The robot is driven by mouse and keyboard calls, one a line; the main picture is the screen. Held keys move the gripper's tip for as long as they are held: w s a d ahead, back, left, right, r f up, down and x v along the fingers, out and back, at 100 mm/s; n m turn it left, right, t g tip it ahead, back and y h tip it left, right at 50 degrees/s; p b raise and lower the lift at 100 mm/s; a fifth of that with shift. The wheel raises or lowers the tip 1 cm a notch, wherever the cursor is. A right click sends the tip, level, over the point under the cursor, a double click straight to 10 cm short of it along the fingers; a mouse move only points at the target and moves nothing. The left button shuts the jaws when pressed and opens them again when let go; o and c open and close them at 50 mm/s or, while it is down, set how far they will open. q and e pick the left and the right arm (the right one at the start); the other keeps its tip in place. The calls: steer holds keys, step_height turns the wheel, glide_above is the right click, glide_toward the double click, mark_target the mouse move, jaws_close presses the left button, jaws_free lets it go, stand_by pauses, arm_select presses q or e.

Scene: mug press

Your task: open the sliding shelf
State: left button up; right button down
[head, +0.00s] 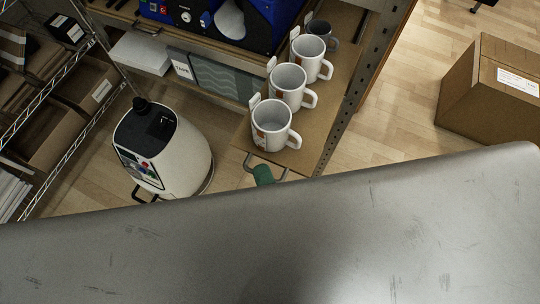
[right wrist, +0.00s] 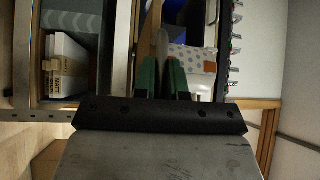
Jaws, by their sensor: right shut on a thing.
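The sliding shelf (head: 240,138) is a brown board that carries a row of white mugs (head: 271,125). A metal loop handle (head: 250,158) sits on its front edge. My right gripper (head: 263,174) shows as a green fingertip at this handle; the rest of it is hidden behind a large grey part of mine. In the right wrist view both green fingers (right wrist: 163,72) are shut around a narrow grey piece, which fits the handle. My left gripper is not in view.
A white rounded machine (head: 165,150) stands on the floor left of the shelf. A wire rack with boxes (head: 85,85) is at the far left. A cardboard box (head: 490,90) is at the right. Wooden floor is clear between this box and the shelf's perforated upright (head: 365,80).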

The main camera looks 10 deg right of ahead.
steer(key=shift+s+a, duration=0.5)
steer(key=shift+s, duration=0.15)
steer(key=c, duration=1.5)
jaws_free()
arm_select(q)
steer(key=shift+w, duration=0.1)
arm_select(e)
steer(key=shift+o, duration=0.2)
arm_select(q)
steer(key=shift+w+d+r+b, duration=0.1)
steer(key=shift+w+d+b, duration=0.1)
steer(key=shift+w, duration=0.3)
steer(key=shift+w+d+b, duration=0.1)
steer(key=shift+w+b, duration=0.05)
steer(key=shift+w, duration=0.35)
arm_select(e)
steer(key=v, duration=1)
steer(key=shift+s+f, duration=0.15)
steer(key=shift+s, duration=0.25)
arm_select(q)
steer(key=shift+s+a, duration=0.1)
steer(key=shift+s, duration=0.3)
arm_select(e)
steer(key=shift+d, duration=0.15)
